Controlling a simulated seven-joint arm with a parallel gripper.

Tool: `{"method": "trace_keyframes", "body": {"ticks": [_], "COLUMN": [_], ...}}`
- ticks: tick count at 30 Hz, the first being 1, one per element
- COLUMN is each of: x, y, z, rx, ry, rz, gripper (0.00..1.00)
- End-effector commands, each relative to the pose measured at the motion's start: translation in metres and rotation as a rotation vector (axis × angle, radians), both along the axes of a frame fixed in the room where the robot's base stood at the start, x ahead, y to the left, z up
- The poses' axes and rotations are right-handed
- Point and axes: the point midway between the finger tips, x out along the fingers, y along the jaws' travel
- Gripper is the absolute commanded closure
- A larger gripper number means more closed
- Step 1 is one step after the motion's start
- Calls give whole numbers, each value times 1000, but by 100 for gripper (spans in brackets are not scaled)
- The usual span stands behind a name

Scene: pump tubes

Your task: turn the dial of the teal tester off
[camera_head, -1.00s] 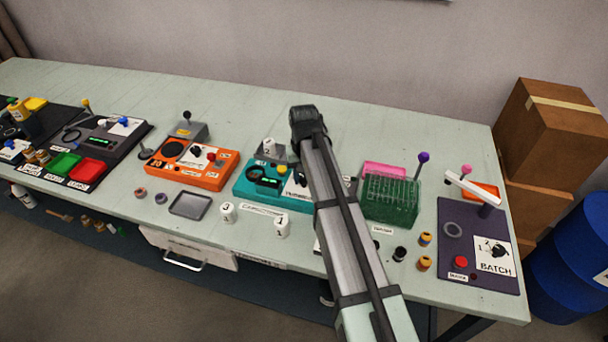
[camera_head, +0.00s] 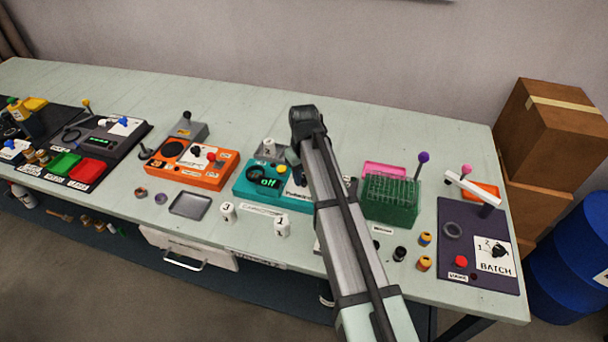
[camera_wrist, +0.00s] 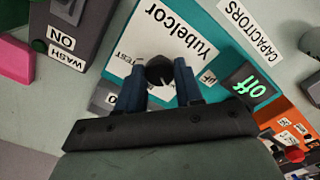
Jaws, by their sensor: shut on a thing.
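The teal tester (camera_head: 243,189) stands on the bench in the middle of the head view, and its screen (camera_head: 267,182) glows green with "off". In the wrist view the same screen (camera_wrist: 247,87) also reads "off". The black dial (camera_wrist: 159,72) has a white pointer line and sits on the tester's white label plate (camera_wrist: 180,35). My gripper (camera_wrist: 160,80) is shut on the dial, one blue-grey finger on each side. In the head view my arm hides the dial and the tester's right part.
The orange tester (camera_head: 175,178) stands to the left and a green rack (camera_head: 389,214) to the right. A dark unit (camera_wrist: 78,25) with "ON" and "WASH" labels is close by in the wrist view.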

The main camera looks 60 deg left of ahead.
Motion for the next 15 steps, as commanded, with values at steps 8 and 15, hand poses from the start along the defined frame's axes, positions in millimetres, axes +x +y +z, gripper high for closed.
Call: {"method": "trace_keyframes", "body": {"ticks": [8,15], "x": [0,0], "y": [0,0], "z": [0,0], "rx": [0,0], "ry": [0,0], "rz": [1,0], "gripper": [59,39]}}
